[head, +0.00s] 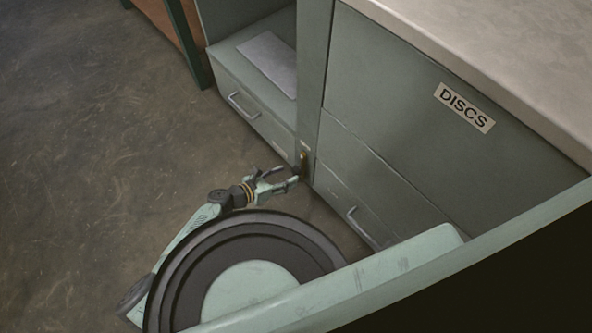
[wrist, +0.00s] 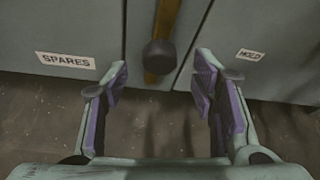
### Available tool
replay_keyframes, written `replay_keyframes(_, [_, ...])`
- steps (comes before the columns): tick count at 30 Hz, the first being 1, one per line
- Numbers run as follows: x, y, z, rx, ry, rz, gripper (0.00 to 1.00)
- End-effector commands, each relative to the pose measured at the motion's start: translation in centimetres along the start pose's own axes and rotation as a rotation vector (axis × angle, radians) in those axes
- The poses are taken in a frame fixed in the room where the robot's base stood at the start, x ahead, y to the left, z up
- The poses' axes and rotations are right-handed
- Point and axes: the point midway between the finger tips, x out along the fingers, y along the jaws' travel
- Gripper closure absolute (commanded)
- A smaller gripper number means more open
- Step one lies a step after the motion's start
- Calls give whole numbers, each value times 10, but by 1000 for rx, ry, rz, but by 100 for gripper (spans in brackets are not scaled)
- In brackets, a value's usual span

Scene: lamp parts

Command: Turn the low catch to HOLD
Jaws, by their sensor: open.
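The low catch shows in the wrist view as a dark round knob (wrist: 158,57) on a brass-coloured bar that runs upward, on the narrow upright between two grey-green panels. In the head view the catch (head: 304,158) is a small brass piece low on the cabinet post. A HOLD label (wrist: 251,55) is right of the knob and a SPARES label (wrist: 66,60) is left of it. My gripper (wrist: 162,78) is open and empty, its fingers either side of the knob in the picture, apart from it. In the head view my gripper (head: 289,177) is low before the post.
Drawers with handles flank the post: one on the left (head: 243,104), one on the right (head: 360,224). A DISCS label (head: 466,107) marks the upper right panel under a pale worktop (head: 500,45). A grey sheet (head: 268,62) lies on the left ledge. Open floor (head: 90,150) is left.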

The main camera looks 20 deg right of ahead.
Motion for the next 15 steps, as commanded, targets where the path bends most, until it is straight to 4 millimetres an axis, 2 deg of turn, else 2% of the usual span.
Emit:
replay_keyframes(1, [12, -1, 0, 0, 0, -3, 47])
replay_keyframes(6, [38, -1, 0, -1, 0, -2, 47])
replay_keyframes(15, [52, 0, 0, -1, 1, 1, 47])
